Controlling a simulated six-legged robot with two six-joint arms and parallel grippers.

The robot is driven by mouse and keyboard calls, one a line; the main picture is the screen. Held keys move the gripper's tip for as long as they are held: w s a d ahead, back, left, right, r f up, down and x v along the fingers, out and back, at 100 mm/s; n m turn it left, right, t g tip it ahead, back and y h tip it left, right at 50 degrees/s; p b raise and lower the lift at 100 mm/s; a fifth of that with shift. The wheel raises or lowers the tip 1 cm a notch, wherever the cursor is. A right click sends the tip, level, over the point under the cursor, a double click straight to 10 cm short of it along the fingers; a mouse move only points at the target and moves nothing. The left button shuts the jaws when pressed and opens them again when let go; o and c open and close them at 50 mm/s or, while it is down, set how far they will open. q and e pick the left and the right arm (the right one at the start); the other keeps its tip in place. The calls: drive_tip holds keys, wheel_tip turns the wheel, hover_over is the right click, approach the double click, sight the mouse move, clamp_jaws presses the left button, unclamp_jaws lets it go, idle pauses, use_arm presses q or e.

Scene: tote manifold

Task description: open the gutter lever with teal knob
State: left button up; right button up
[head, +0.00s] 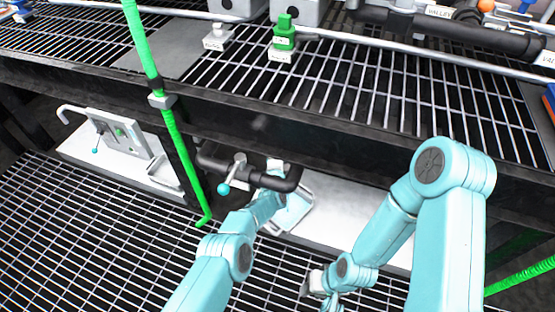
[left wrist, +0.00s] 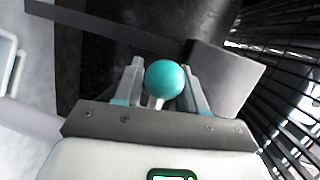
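A teal ball knob (left wrist: 165,80) on a short pale stem shows between the fingers of my left gripper (left wrist: 162,70) in the left wrist view. The fingers stand on both sides, close to the knob; whether they press on it is unclear. In the head view my left gripper (head: 275,172) reaches the black pipe under the shelf, its fingers largely hidden. One teal-knobbed lever (head: 224,189) hangs from a valve on this pipe, left of the gripper. Another teal knob (head: 95,150) is on the white panel further left. My right gripper (head: 318,283) is low at centre, its fingers unclear.
A black pipe (head: 213,163) and a pale plate (head: 345,215) lie under the dark shelf edge (head: 330,135). A green hose (head: 150,60) hangs down left of my left arm. Grating (head: 90,235) covers the floor. A green-handled valve (head: 284,35) stands on the shelf above.

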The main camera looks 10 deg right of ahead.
use_arm(q)
drive_tip(key=p+v, duration=1.2)
drive_tip(key=v, duration=0.4)
drive_tip(key=shift+s, duration=0.15)
use_arm(e)
wheel_tip(320, 180, up, 12)
drive_tip(key=shift+s+a+r, duration=0.15)
drive_tip(key=shift+s+a, duration=0.05)
drive_tip(key=shift+s, duration=0.05)
use_arm(q)
drive_tip(key=shift+r, duration=0.1)
use_arm(e)
drive_tip(key=shift+o, duration=0.3)
